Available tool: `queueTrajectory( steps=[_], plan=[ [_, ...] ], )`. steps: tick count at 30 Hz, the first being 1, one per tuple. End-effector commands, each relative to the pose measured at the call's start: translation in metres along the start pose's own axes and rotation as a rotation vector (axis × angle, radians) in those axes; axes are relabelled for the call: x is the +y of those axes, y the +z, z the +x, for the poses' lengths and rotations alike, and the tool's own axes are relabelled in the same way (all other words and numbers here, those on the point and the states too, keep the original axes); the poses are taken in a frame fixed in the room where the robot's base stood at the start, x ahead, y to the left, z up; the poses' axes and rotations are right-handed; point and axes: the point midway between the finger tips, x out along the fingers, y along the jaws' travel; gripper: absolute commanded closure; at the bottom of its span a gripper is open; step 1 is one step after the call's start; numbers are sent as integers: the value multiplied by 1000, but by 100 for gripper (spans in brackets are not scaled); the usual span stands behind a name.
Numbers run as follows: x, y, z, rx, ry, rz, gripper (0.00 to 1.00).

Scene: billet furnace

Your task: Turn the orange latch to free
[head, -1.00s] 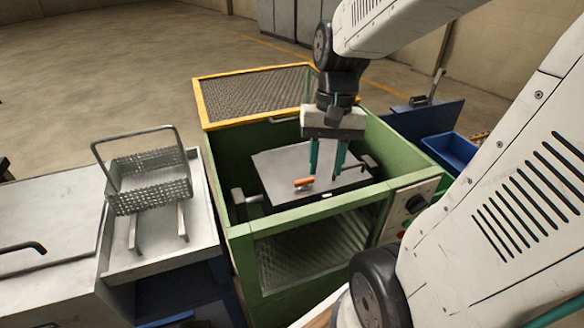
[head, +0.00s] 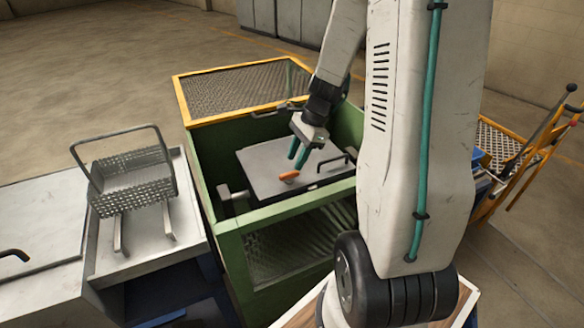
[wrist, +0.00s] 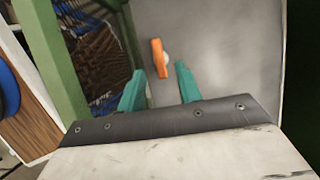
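The orange latch (head: 289,175) is a short bar on the front part of the grey lid plate (head: 262,163) inside the green furnace housing. My gripper (head: 297,158) has teal fingers and hangs over the plate, close to the latch. Whether a fingertip touches the latch is not clear.
The green housing (head: 290,208) has walls around the plate, and a yellow-framed mesh cover (head: 240,90) stands open behind. A black handle (head: 336,162) rises on the plate's right. A wire basket (head: 133,178) rests on a metal bench at left.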

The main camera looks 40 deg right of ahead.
Motion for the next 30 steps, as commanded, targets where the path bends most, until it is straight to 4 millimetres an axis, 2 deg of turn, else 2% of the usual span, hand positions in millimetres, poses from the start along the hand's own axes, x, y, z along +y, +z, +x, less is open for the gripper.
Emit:
queueTrajectory(
  steps=[3, 7, 12, 18, 19, 22, 30],
  plan=[
    [1, 0, 20, 0, 5, -1, 65],
    [0, 0, 35, 0, 2, -3, 65],
    [1, 0, 42, 0, 1, -2, 65],
    [0, 0, 42, 1, 1, -3, 65],
    [0, 0, 42, 1, 1, -3, 71],
    [1, 0, 42, 1, 1, -3, 99],
    [0, 0, 42, 1, 4, -10, 100]
  ],
)
